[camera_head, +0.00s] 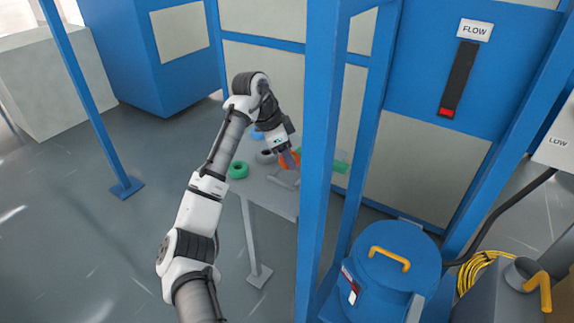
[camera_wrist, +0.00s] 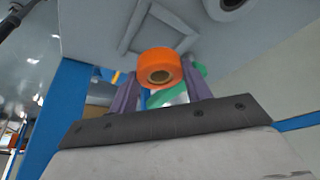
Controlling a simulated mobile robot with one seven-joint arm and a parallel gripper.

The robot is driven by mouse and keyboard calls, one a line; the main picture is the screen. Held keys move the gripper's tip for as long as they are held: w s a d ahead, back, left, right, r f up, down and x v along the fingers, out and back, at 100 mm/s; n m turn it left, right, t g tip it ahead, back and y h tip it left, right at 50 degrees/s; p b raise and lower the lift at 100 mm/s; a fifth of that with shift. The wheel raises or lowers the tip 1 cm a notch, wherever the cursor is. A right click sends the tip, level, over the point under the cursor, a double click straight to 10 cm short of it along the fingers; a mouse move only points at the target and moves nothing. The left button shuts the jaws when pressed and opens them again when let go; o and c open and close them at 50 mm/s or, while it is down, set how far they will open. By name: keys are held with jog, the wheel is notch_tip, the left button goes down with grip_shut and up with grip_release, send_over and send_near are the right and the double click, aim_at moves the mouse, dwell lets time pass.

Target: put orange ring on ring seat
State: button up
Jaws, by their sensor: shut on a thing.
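The orange ring (camera_wrist: 161,66) sits between the two purple fingers of my gripper (camera_wrist: 160,82), which is shut on it. In the head view the orange ring (camera_head: 290,159) shows only in part, beside my gripper (camera_head: 286,154) over the table. A pale square frame (camera_wrist: 126,39), which may be the ring seat, lies on the grey table surface near the ring in the wrist view. I cannot tell the exact height of the ring above the table.
A grey table (camera_head: 275,196) carries a green ring (camera_head: 238,170), a grey ring (camera_head: 266,156) and a blue ring (camera_head: 257,135). A blue post (camera_head: 321,150) stands close to the right of my gripper and hides part of the table. A blue drum (camera_head: 392,270) stands at front right.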

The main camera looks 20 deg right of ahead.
aim_at(287, 176)
jog(key=shift+f, duration=2)
jog(key=shift+f, duration=0.2)
jog(key=o, duration=0.7)
jog(key=shift+r, duration=0.1)
jog(key=v, duration=1.2)
jog(key=shift+d+r, duration=0.1)
jog(key=shift+r, duration=0.05)
